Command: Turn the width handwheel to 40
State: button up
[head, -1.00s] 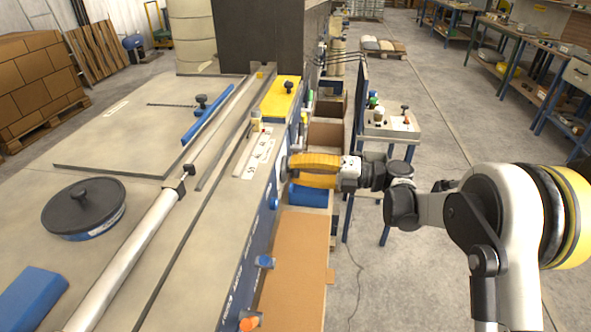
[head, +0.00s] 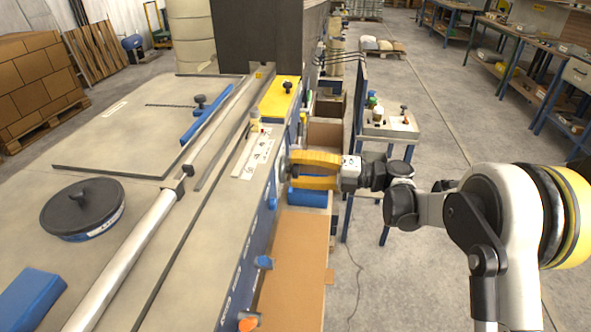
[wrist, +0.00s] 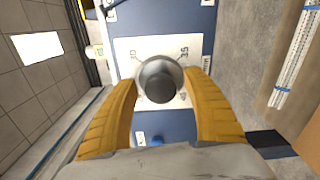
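The width handwheel shows in the wrist view as a dark grey round knob (wrist: 160,82) on a white scale plate (wrist: 125,47) fixed to the blue machine side. Numbers that look like 30 and 35 are printed above the knob; other marks are partly covered, and I cannot read a pointer. My gripper (wrist: 162,80) has its two yellow fingers on either side of the knob, with a small gap showing at each tip, so it looks open around it. In the head view my gripper (head: 288,170) reaches the machine's right side, and its fingers hide most of the handwheel.
The machine's grey table (head: 115,150) fills the left. A blue knob (head: 264,262) and an orange knob (head: 249,322) stick out lower on the same side. A cardboard-coloured surface (head: 290,270) lies below. A small stand (head: 390,125) stands behind my wrist.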

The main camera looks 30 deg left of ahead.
jog(key=v, duration=1.2)
jog(key=shift+r, duration=0.1)
